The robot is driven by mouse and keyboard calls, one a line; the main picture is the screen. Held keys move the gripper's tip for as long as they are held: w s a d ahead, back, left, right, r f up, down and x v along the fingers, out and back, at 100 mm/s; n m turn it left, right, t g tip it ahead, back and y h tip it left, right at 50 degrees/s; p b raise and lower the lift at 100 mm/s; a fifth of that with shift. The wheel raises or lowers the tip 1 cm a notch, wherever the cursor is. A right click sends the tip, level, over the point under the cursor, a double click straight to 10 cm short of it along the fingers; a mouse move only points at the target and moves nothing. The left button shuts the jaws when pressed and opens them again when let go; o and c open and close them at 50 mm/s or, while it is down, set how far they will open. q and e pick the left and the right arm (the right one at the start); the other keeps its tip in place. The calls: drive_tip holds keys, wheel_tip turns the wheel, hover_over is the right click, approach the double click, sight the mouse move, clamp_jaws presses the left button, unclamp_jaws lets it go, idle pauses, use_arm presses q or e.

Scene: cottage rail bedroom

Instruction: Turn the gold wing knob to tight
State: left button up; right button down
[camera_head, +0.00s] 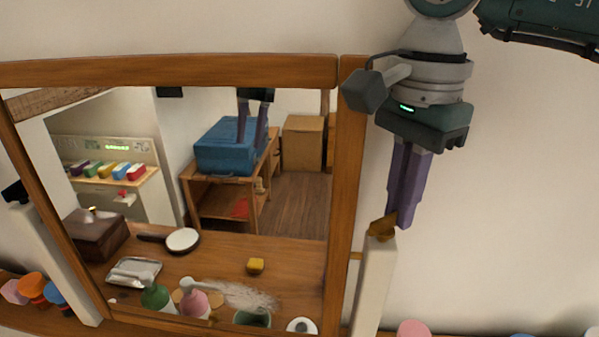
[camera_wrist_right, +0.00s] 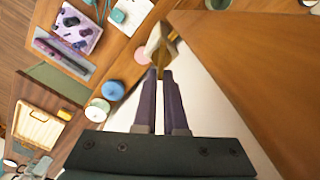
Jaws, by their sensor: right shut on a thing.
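No tight mark is readable. My left gripper is not directly in view.
A dark knob (camera_head: 15,192) tops the left post (camera_head: 55,260). Coloured round-topped things (camera_head: 32,286) stand at lower left. The mirror reflects a table with several items, a blue box and purple gripper fingers. The wall right of the post is clear.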

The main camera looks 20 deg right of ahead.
drive_tip(key=shift+s+m, duration=0.15)
drive_tip(key=shift+m, duration=0.45)
drive_tip(key=shift+b, duration=0.3)
drive_tip(key=c, duration=1)
unclamp_jaws()
drive_tip(key=shift+r, duration=0.1)
